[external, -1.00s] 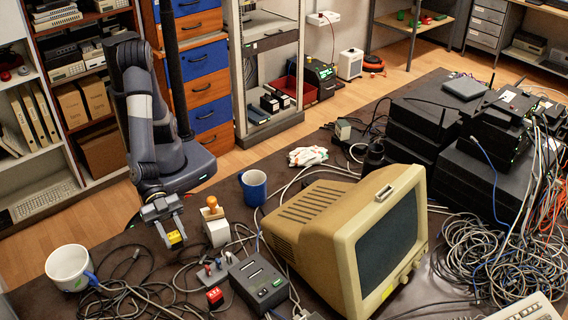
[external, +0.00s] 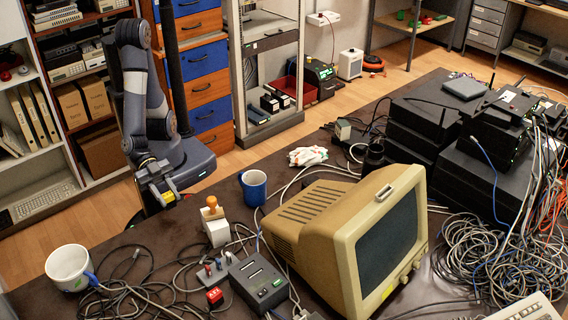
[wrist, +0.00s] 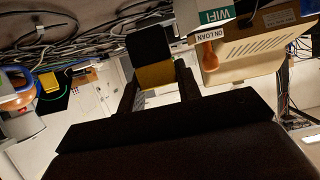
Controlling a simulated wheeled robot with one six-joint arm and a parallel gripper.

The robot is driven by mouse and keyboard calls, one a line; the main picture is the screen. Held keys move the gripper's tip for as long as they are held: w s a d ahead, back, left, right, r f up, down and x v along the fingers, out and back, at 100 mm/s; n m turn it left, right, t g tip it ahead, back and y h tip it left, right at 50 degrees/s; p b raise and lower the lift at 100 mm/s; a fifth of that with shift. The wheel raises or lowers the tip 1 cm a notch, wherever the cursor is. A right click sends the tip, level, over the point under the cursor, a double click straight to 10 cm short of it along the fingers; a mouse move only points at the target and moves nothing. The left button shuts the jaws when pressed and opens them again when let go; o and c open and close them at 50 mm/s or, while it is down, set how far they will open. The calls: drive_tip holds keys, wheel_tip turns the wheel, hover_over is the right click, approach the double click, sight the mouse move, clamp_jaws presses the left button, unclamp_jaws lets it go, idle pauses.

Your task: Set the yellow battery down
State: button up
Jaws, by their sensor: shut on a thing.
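The yellow battery (external: 168,196) shows in the external view as a small yellow patch at the end of my arm. In the wrist view the battery (wrist: 155,75) is a block with a yellow part and a black part, between my two dark fingers. My gripper (external: 165,191) is shut on it and holds it in the air near the table's far left edge, apart from the tabletop. Part of the battery is hidden by the fingers.
A joystick with an orange knob (external: 214,222) and a blue mug (external: 253,187) stand to the right. A white mug (external: 68,268) is at the front left. Cables and a grey power box (external: 257,283) fill the front. A beige monitor (external: 345,235) stands further right.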

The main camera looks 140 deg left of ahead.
drive_tip(key=shift+f+b, duration=1.4)
drive_tip(key=shift+f, duration=2.15)
drive_tip(key=shift+f, duration=0.2)
drive_tip(key=o, duration=1)
drive_tip(key=shift+s+d+r, duration=0.1)
drive_tip(key=shift+r, duration=0.25)
drive_tip(key=p+v, duration=0.3)
drive_tip(key=v, duration=0.8)
drive_tip(key=shift+s+p, duration=0.3)
drive_tip(key=shift+p, duration=0.1)
